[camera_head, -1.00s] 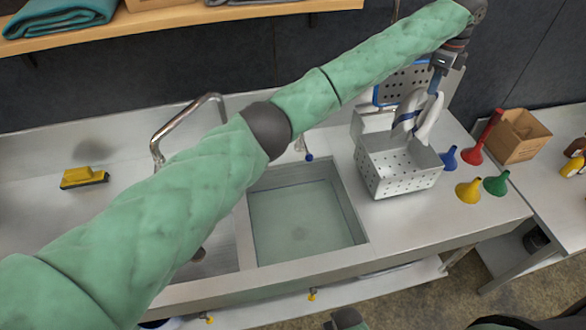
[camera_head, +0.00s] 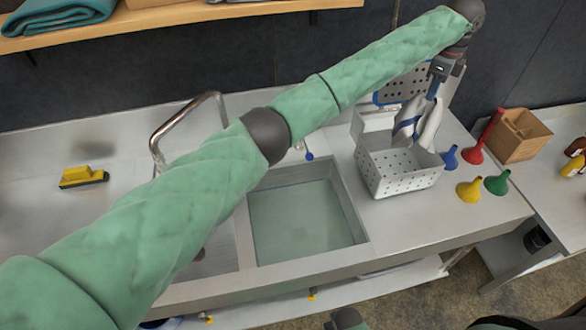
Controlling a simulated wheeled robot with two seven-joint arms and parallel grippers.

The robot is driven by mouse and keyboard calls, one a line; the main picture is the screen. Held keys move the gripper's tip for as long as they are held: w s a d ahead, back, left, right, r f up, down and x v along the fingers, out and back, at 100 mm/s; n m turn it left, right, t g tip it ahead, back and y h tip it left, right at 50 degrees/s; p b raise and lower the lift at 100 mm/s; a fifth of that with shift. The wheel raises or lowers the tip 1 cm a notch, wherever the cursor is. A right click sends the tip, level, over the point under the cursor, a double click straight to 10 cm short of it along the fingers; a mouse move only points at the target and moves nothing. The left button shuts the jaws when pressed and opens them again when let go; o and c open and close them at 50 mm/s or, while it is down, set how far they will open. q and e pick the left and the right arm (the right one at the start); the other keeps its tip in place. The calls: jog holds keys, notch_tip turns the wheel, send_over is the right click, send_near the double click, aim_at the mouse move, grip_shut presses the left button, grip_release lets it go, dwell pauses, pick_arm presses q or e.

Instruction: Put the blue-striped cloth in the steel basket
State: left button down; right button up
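The blue-striped cloth (camera_head: 418,122) is white with blue stripes and hangs folded from my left gripper (camera_head: 433,92). The gripper points down and is shut on the cloth's upper part. The cloth hangs over the back right part of the steel basket (camera_head: 402,182), with its lower end at about rim height in the picture. I cannot tell whether it touches the basket. The basket is a perforated, open box on the steel counter, right of the sink. My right gripper is not clearly seen; only a dark piece of my body shows at the bottom edge.
Blue (camera_head: 450,157), yellow (camera_head: 469,190), green (camera_head: 497,183) and red (camera_head: 484,138) funnels stand right of the basket. A wooden box (camera_head: 519,135) is behind them.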

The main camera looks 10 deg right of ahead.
pick_arm(q)
jog(key=shift+w+a+f+b, duration=0.15)
jog(key=shift+f+b, duration=1.4)
jog(key=shift+f, duration=3.25)
jog(key=shift+w+d+f+b, duration=0.15)
jog(key=shift+f+b, duration=1.35)
jog(key=shift+f, duration=3.35)
jog(key=shift+w+a+f+b, duration=0.15)
jog(key=shift+f+b, duration=1.4)
jog(key=shift+f, duration=3.25)
jog(key=shift+c, duration=1.4)
grip_release()
jog(key=shift+r, duration=0.1)
jog(key=shift+r+p, duration=1.7)
jog(key=shift+r, duration=0.95)
